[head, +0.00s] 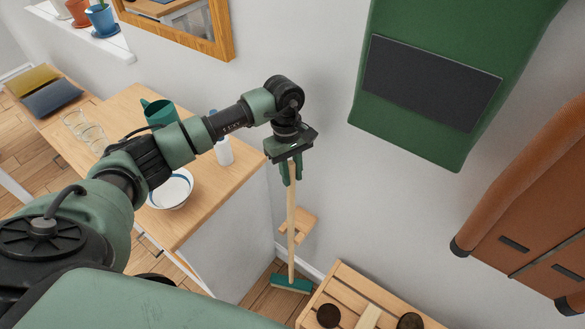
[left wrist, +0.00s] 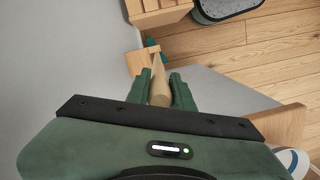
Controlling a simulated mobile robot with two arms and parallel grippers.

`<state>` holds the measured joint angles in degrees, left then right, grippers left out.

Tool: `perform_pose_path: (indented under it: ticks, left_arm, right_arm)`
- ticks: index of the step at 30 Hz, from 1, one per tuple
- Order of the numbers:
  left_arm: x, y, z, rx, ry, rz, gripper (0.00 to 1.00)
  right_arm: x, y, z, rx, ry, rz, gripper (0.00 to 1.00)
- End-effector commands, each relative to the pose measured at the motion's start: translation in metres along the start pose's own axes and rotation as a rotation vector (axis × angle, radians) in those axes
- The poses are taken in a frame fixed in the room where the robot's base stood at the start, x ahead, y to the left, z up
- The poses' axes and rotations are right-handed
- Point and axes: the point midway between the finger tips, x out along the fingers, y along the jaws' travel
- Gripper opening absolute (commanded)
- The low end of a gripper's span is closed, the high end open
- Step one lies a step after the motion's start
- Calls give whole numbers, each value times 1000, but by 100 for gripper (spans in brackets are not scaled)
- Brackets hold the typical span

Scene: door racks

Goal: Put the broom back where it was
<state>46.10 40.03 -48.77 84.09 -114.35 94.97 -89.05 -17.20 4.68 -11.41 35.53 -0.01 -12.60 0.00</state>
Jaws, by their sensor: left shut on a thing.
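The broom (head: 291,210) has a pale wooden handle and a green head at the floor, close to the wall. It stands nearly upright between the table and a slatted wooden rack. My left gripper (head: 291,175) is shut on the upper handle. In the left wrist view, the handle (left wrist: 159,88) lies between the green fingers of my left gripper (left wrist: 160,80). A small wooden wall holder (head: 303,223) is low on the wall, close to the handle; it also shows in the left wrist view (left wrist: 135,65). I cannot tell whether the handle sits inside it. My right gripper is out of view.
A wooden table (head: 127,105) at the left carries a white bowl (head: 171,189), a green watering can (head: 160,113), a bottle and glasses. A green panel (head: 445,50) and brown rack hang at the right.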

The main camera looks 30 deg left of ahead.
Motion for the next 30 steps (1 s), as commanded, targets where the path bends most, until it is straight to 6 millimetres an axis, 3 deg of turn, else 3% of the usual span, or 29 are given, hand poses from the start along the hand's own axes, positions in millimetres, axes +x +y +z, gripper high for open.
perform_pose_path:
  ticks: [2, 14, 15, 17, 30]
  left_arm:
    - [-3, 4, -1, -1, 1, 5, 0]
    - [5, 4, -3, 1, 2, 7, 0]
    - [5, 4, -2, 0, 2, 5, 28]
    - [4, 4, -2, 0, 2, 5, 44]
    - [-2, 4, -2, 1, 3, 6, 44]
  right_arm:
    - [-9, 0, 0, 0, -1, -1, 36]
    - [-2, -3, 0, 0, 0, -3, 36]
    - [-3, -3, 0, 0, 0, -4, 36]
    - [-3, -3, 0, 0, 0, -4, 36]
    - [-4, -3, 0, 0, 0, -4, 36]
